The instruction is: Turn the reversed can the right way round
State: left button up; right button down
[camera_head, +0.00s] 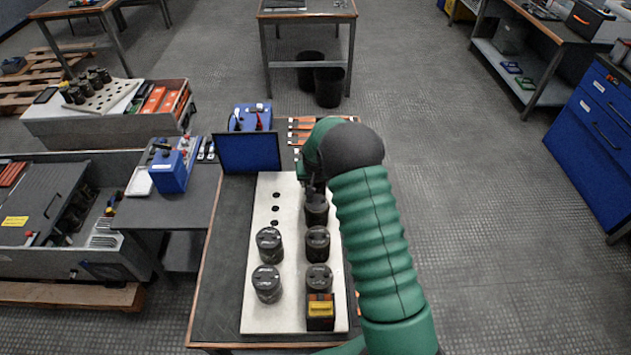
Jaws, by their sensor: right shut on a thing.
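A pale board (256,320) lies on the dark bench. Black cans stand on it in two columns. The left column has a front can (267,284) and a can behind it (270,244). The right column has a front can (319,277), a middle can (317,244) and a far can (317,212). My right gripper (314,193) is at the far can, shut on it; my own arm hides most of the fingers. Markings on the tops are too small to tell which can is reversed. My left gripper is out of view.
Several dark holes (275,209) lie open behind the left column. A blue panel (249,152) stands upright behind the board. Orange-and-black parts (300,126) lie at the back.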

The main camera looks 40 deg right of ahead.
jog(key=shift+f, duration=0.3)
dwell(0.5)
jog(key=shift+c, duration=1.4)
grip_release()
